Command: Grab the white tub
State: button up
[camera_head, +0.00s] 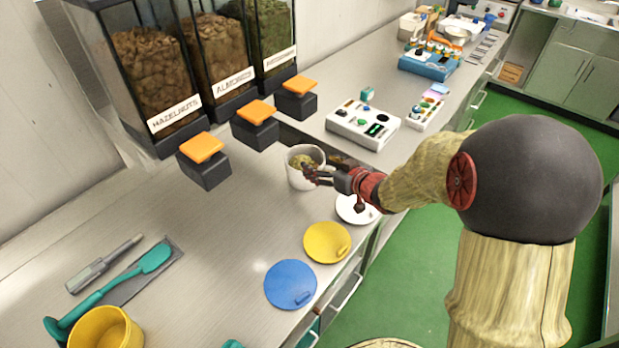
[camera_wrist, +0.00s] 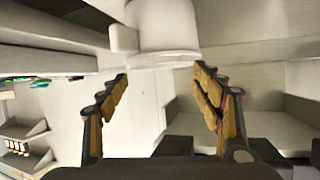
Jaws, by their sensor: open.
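The white tub (camera_head: 296,177) stands on the counter near the dispensers, with greenish-brown contents visible inside it. My gripper (camera_head: 314,174) is at the tub's right side in the head view, its fingers overlapping the tub's front there. In the wrist view the white tub (camera_wrist: 165,27) is at the top centre, with a pale projection on its left side. My open gripper (camera_wrist: 160,74) has its two fingers spread wide below the tub. The tub appears just beyond the fingertips, and nothing is held between them. Contact cannot be made out.
Dispensers with orange levers (camera_head: 255,112) stand behind and left of the tub. A white lid (camera_head: 352,212), a yellow lid (camera_head: 327,243) and a blue lid (camera_head: 290,285) lie along the counter's front edge. A white control box (camera_head: 362,125) stands further right.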

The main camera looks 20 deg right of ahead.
jog(key=o, duration=0.6)
jog(key=shift+b+x, duration=0.75)
jog(key=shift+x, duration=1)
jog(key=shift+o, duration=1.1)
jog(key=b+x, duration=0.1)
jog(key=x, duration=0.1)
jog(key=b+x, duration=0.1)
jog(key=x, duration=0.1)
jog(key=shift+a+f, duration=0.3)
jog(key=shift+r, duration=0.1)
jog(key=shift+c, duration=1.3)
jog(key=c, duration=1.6)
